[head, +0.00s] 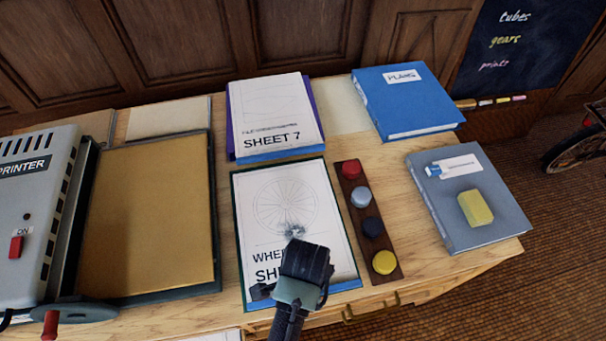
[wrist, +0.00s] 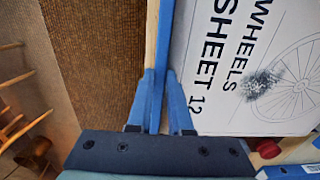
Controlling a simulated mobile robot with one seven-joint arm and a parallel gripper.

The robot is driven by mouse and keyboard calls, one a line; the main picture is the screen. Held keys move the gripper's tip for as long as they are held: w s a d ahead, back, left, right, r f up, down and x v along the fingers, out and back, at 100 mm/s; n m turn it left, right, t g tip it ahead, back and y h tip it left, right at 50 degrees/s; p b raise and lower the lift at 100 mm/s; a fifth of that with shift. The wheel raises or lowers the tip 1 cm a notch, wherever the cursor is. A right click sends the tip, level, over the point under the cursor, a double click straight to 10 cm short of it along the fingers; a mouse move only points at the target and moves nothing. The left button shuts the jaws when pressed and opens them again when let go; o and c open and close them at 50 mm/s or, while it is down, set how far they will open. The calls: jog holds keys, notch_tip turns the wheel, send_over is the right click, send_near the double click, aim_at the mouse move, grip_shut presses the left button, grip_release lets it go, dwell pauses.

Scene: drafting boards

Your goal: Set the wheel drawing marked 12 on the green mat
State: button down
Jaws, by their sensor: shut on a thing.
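The wheel drawing (head: 283,195) is a white sheet on a board with a blue front edge. It shows a spoked wheel with a dark smudge, and "WHEELS SHEET 12" reads in the wrist view (wrist: 215,85). It lies over the green mat (head: 236,210), whose dark green rim shows along the left and top. I cannot tell whether the board fully touches the mat. My gripper (head: 304,262) is shut on the board's blue front edge, with one finger on each side in the wrist view (wrist: 158,95). It covers part of the lettering in the head view.
SHEET 7 (head: 277,115) lies on a purple mat just behind. A strip of coloured knobs (head: 370,225) is close on the right. A blue book (head: 405,105) and grey book (head: 455,220) with a yellow block lie farther right. The printer (head: 35,210) and tan board (head: 150,215) are left.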

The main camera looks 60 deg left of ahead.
jog(key=shift+w+a, duration=0.3)
jog(key=shift+a, duration=0.4)
jog(key=shift+w+a, duration=0.2)
jog(key=shift+a, duration=0.3)
jog(key=shift+d+f, duration=0.2)
jog(key=shift+f, duration=1.55)
jog(key=shift+s+f, duration=0.1)
jog(key=c, duration=0.8)
grip_release()
jog(key=shift+c, duration=0.2)
notch_tip(320, 180, up, 12)
jog(key=p, duration=0.1)
